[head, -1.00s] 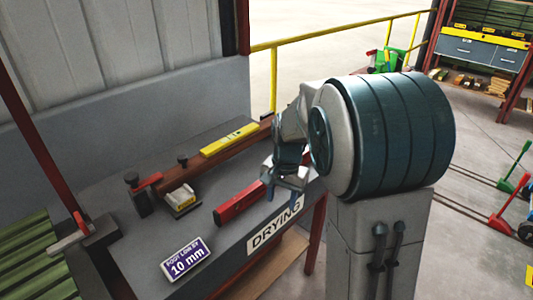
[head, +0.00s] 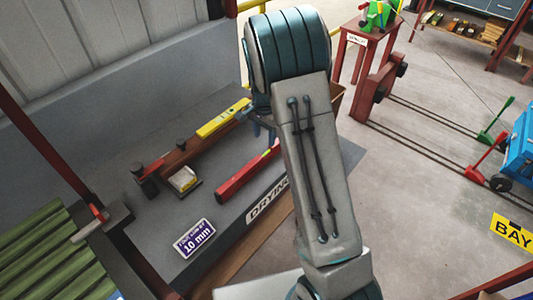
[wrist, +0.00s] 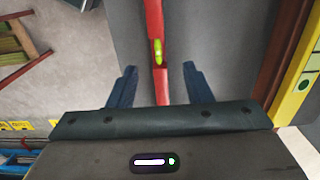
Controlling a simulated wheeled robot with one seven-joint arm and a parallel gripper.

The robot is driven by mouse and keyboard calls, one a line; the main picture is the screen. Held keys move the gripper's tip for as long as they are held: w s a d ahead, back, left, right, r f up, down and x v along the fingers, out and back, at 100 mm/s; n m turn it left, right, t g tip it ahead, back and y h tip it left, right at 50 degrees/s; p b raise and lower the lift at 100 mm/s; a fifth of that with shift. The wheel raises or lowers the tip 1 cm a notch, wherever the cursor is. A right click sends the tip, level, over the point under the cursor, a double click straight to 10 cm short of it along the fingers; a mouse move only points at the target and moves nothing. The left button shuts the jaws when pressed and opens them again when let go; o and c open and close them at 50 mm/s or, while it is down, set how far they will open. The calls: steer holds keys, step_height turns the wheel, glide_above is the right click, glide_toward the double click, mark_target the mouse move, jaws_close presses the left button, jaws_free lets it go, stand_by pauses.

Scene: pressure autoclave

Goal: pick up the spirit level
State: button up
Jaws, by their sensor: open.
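A long red spirit level (head: 243,174) lies on the grey bench top (head: 190,240), its right end hidden behind my arm. In the wrist view the red spirit level (wrist: 154,22) shows a yellow-green vial and runs between my two fingers. My gripper (wrist: 159,68) is open, with one dark blue finger on each side of the level and a gap to both. In the head view my gripper (head: 262,128) is partly hidden by my arm, near the level's right end. I cannot tell its height above the level.
A yellow bar (head: 222,119) rests on a brown beam (head: 180,156) behind the level. A red post (head: 45,150) stands at the left.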

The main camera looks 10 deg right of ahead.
mark_target(266, 151)
step_height(266, 151, down, 3)
steer(key=shift+f, duration=0.2)
steer(key=shift+d+f+p, duration=0.15)
steer(key=shift+f+p, duration=0.25)
steer(key=shift+f, duration=0.95)
steer(key=shift+d+f+p, duration=0.1)
steer(key=shift+f+p, duration=0.3)
steer(key=shift+f, duration=0.95)
jaws_close()
